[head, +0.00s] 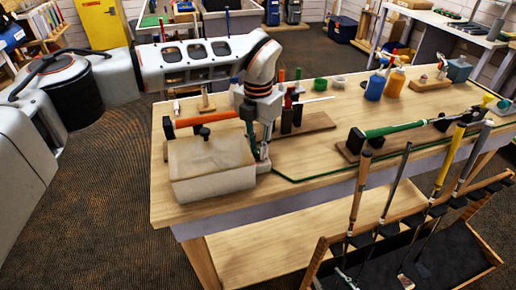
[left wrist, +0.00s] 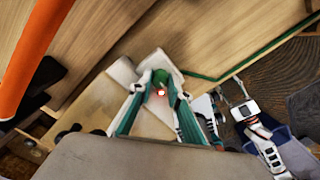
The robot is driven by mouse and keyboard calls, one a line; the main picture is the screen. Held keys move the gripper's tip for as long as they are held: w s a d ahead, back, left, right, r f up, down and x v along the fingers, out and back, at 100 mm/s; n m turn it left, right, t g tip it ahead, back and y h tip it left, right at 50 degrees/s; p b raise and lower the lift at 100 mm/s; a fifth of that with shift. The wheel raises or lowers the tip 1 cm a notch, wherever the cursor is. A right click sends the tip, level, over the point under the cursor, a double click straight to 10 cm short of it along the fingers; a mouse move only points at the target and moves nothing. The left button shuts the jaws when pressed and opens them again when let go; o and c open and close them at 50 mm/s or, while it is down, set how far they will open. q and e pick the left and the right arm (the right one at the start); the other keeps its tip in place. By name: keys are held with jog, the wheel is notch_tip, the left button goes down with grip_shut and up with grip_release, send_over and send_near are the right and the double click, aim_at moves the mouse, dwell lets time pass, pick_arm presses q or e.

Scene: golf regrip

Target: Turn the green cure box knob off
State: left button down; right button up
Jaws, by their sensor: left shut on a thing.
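The cure box (head: 210,170) is a cream box at the near left corner of the workbench. The green knob (left wrist: 160,77) shows in the left wrist view between my left fingertips, with a small red light beside it. My left gripper (left wrist: 161,84) points down at the box's right side in the head view (head: 262,162) and is shut on the knob. The knob is hidden in the head view. What looks like my right gripper (left wrist: 231,93) shows small at the right of the left wrist view; its jaws are unclear.
An orange bar (head: 207,118) lies just behind the box. The mat (head: 320,170) is clear near the front edge.

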dwell(0.5)
pick_arm(q)
jog(key=c, duration=2)
grip_release()
jog(key=shift+o, duration=0.6)
